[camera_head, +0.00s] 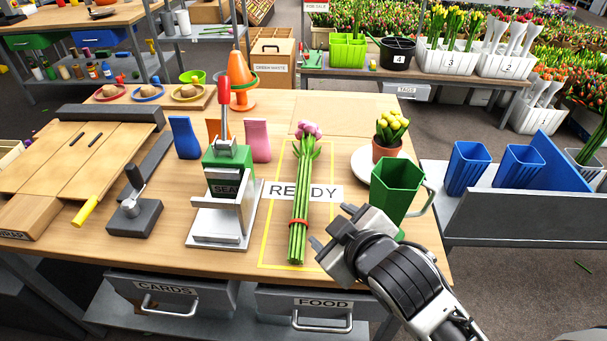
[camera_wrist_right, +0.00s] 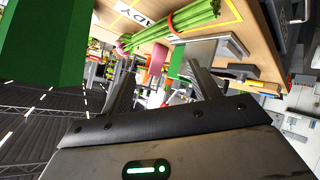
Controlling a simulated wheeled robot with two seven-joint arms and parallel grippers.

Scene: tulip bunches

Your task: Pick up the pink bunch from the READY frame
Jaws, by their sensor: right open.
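The pink bunch (camera_head: 302,190) lies in the yellow-outlined READY frame (camera_head: 265,250) on the table, pink heads at the far end, green stems toward me, a red band near the stem ends. It also shows in the right wrist view (camera_wrist_right: 185,25). My right gripper (camera_head: 330,238) is open and empty, just right of the banded stem ends and apart from them. In the right wrist view its two fingers (camera_wrist_right: 160,85) are spread, with the stems beyond them. My left gripper is not in view.
A green mug (camera_head: 398,188) stands close beyond my right gripper. A potted yellow plant (camera_head: 389,135) is behind it. The sealer (camera_head: 225,190) stands left of the frame, with a pink cup (camera_head: 257,140) behind. Drawers (camera_head: 320,308) are below the front edge.

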